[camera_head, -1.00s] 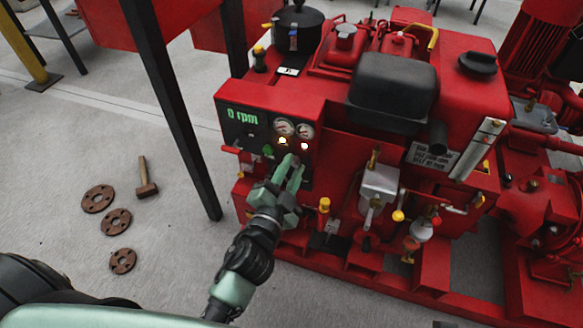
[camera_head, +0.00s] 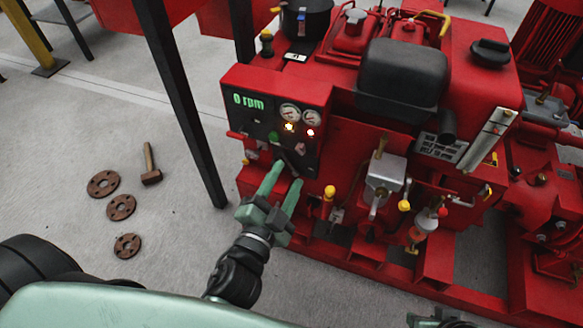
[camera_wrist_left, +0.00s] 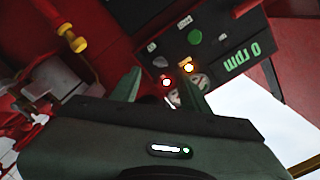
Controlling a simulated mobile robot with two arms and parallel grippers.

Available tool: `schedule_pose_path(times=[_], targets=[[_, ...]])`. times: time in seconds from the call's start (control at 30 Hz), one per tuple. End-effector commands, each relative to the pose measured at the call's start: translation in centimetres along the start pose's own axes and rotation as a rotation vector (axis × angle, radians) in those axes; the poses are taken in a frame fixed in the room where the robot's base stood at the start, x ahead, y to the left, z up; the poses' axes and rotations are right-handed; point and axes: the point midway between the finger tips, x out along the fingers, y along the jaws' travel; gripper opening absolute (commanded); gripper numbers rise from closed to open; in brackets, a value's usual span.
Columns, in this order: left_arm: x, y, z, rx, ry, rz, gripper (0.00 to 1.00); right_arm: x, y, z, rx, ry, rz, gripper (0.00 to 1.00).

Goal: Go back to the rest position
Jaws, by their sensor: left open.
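My left gripper (camera_head: 284,184) is open and empty, with its two green fingers pointing at the red pumpset's control panel (camera_head: 245,122). The fingertips are just below and in front of the panel; I cannot tell how close they are to it. The panel shows "0 rpm", two round gauges, an amber light (camera_head: 289,127) and a red light (camera_head: 310,133). In the left wrist view, the two fingers (camera_wrist_left: 160,90) are spread, with the panel (camera_wrist_left: 215,45) beyond them. At the bottom edge of the head view, part of a dark gripper-like piece shows, perhaps my right gripper.
The red pumpset (camera_head: 465,95) fills the right side. A dark post (camera_head: 178,105) stands left of the panel.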

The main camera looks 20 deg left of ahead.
Motion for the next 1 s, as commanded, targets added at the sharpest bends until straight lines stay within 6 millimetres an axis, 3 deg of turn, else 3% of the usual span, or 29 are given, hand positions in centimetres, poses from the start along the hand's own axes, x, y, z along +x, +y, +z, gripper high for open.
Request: schedule_pose_path(times=[0.67, 0.77, 0.9, 1.0], targets=[[-0.6, -0.1, 0.1, -0.005, -0.008, -0.002, 0.45, 0.1, -0.1, -0.3, -0.002, 0.014, -0.002, 0.34], [-0.6, -0.9, 1.5, -0.042, -0.067, -0.009, 0.45, 0.1, -0.1, -0.3, -0.003, 0.014, -0.002, 0.34], [-1.3, -2.1, 5.8, -0.181, -0.272, -0.003, 0.45, 0.1, -0.1, -0.3, -0.002, 0.015, -0.002, 0.34], [-2.9, -1.6, 9.2, -0.313, -0.461, 0.048, 0.45, 0.1, -0.1, -0.3, -0.002, 0.015, -0.001, 0.34]])
